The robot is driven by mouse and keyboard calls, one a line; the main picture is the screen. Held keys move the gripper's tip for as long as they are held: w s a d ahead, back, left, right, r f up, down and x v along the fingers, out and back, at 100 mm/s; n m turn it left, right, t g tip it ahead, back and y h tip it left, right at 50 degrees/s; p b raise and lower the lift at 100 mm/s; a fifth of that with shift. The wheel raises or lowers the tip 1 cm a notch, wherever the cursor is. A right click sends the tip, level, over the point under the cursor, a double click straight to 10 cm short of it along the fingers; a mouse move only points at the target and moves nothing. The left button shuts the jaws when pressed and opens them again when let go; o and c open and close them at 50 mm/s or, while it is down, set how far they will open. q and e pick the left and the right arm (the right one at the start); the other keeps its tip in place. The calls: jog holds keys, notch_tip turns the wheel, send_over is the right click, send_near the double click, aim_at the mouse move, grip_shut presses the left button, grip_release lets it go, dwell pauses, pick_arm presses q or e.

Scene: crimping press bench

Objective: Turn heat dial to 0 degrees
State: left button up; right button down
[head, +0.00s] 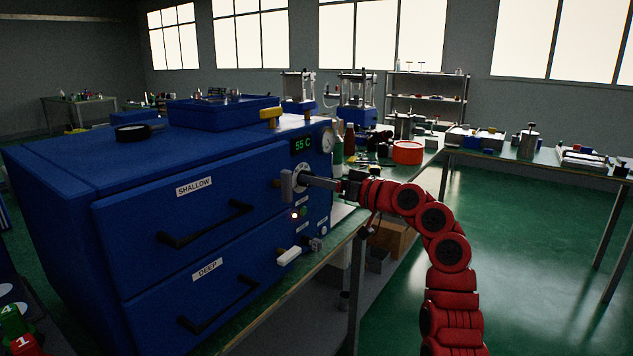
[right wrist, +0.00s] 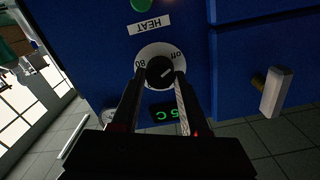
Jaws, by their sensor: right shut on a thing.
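The heat dial (right wrist: 160,70) is a black knob on a pale round plate marked "off" and "80", under an upside-down "HEAT" label in the right wrist view. A pale mark on the knob points to the upper right there. In the head view the dial's plate (head: 288,184) is on the blue cabinet's front. My right gripper (right wrist: 160,76) is shut on the knob, one finger on each side; in the head view the gripper (head: 304,180) reaches it from the right. The green display (head: 302,144) above reads 55 C. My left gripper is not in view.
The blue cabinet (head: 60,190) has drawers labelled SHALLOW (head: 194,186) and DEEP (head: 207,269) with black handles. A pale lever (head: 289,256) sticks out below the dial. A round gauge (head: 327,140) is at the upper right. A red round container (head: 407,152) stands on the bench behind my arm.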

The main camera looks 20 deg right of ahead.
jog(key=shift+c, duration=2)
grip_release()
jog(key=shift+s, duration=0.1)
jog(key=p+v, duration=0.2)
jog(key=v, duration=1.5)
jog(key=shift+s+d+f, duration=0.1)
jog(key=shift+d, duration=0.05)
